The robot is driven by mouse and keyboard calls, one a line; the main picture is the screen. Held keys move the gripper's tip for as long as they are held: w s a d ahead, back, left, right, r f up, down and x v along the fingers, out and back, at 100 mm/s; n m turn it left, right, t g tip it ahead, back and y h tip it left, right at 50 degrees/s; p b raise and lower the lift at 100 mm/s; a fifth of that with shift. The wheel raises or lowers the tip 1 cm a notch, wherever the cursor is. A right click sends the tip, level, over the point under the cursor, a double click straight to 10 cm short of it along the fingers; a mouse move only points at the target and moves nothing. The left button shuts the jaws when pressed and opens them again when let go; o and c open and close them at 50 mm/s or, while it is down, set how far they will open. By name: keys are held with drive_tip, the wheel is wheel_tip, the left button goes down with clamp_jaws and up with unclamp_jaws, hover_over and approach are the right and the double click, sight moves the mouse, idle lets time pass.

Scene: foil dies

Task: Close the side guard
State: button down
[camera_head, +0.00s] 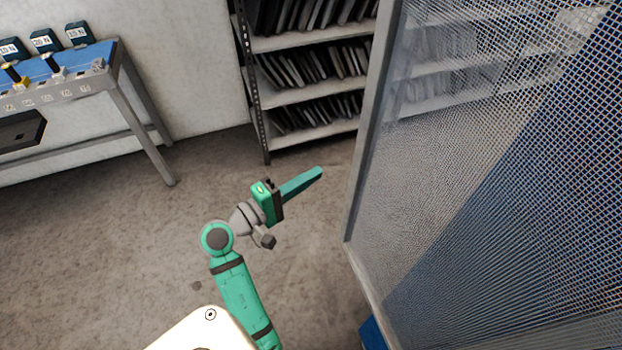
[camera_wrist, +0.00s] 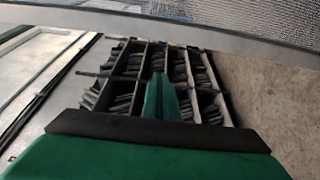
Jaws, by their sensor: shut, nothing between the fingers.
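The side guard (camera_head: 480,160) is a large wire mesh panel in a grey metal frame, standing upright on the right of the head view. Its frame edge (camera_wrist: 190,28) and some mesh cross the top of the wrist view. My gripper (camera_head: 318,172) is shut and empty. It points right toward the guard's near frame post, with a gap showing between them in the head view. In the wrist view, the green fingers (camera_wrist: 160,85) lie together below the guard's frame. I cannot tell the guard's hinge or latch from these frames.
A shelf rack (camera_head: 310,90) full of dark flat plates stands against the wall behind. A bench with a blue top (camera_head: 50,68) holds labelled boxes at the far left. A blue object (camera_head: 372,335) sits at the guard's foot. The grey floor between is clear.

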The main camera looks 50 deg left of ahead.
drive_tip(key=w+d, duration=0.4)
drive_tip(key=w, duration=0.1)
drive_tip(key=shift+w, duration=0.35)
drive_tip(key=shift+d, duration=0.1)
